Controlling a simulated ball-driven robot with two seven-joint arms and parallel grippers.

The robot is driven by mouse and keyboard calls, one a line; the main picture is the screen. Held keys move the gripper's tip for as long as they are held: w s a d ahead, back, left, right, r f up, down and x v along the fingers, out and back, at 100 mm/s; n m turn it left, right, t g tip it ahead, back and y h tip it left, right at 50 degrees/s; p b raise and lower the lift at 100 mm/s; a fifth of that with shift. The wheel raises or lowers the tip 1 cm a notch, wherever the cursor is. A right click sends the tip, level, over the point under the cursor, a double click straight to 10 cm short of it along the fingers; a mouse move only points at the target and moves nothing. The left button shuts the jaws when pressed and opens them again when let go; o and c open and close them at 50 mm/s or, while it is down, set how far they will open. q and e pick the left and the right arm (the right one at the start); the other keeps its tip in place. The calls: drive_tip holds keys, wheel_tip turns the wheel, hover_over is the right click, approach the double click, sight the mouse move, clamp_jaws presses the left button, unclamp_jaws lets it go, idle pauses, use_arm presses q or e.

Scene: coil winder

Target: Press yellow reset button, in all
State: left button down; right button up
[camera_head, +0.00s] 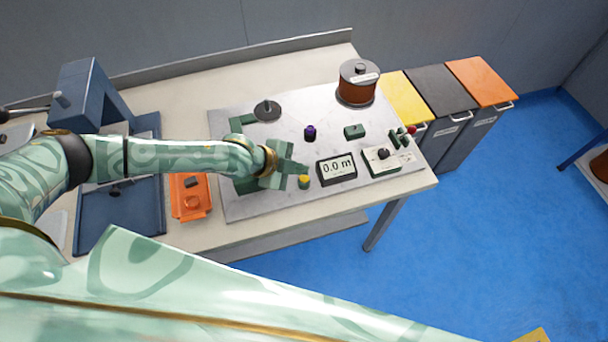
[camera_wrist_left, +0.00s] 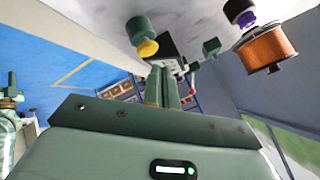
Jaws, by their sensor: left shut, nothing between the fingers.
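The yellow reset button (camera_head: 304,179) sits on a green base near the front edge of the metal plate. It also shows in the left wrist view as a yellow cap (camera_wrist_left: 147,48) on a dark green housing. My left gripper (camera_head: 301,167) is shut and empty, its fingertips close behind the button in the head view. In the wrist view the shut fingers (camera_wrist_left: 165,84) show below and right of the yellow cap, with a gap in the picture. Whether they touch the button I cannot tell.
A display reading 0.0 m (camera_head: 337,169) stands right of the button. A control box with a black knob (camera_head: 381,162) is further right. A purple knob (camera_head: 310,132) and a copper spool (camera_head: 357,84) are behind. An orange device (camera_head: 190,197) lies left.

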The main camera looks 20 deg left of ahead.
use_arm(q)
drive_tip(key=shift+r+p, duration=1.95)
drive_tip(key=shift+r, duration=0.45)
drive_tip(key=shift+f, duration=0.1)
